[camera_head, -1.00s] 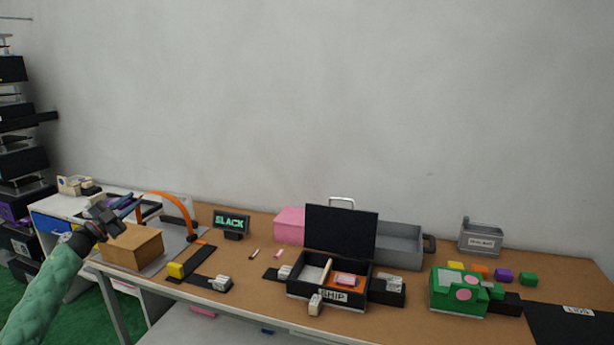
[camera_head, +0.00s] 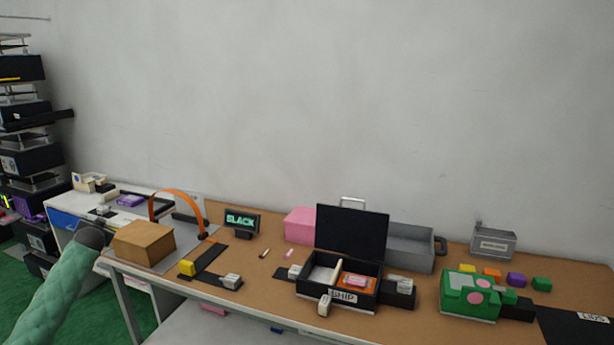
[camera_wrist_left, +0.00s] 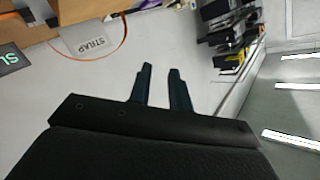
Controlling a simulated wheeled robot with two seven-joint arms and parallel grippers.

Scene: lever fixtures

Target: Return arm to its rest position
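My left arm (camera_head: 50,295), in a green sleeve, comes in from the lower left in the head view and ends at a dark wrist beside the left end of the brown table. Its fingers do not show there. In the left wrist view my left gripper (camera_wrist_left: 160,70) has two dark fingers with a gap between them and nothing in it. It is apart from the table and over open space. My right arm and gripper are in neither view.
A cardboard box (camera_head: 143,242) under an orange strap (camera_head: 177,193) stands near my left wrist. The brown table (camera_head: 236,262) also bears a black SHIP box (camera_head: 342,297), a green box (camera_head: 469,297) and a grey tray (camera_head: 408,244). A dark rack (camera_head: 25,130) stands far left.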

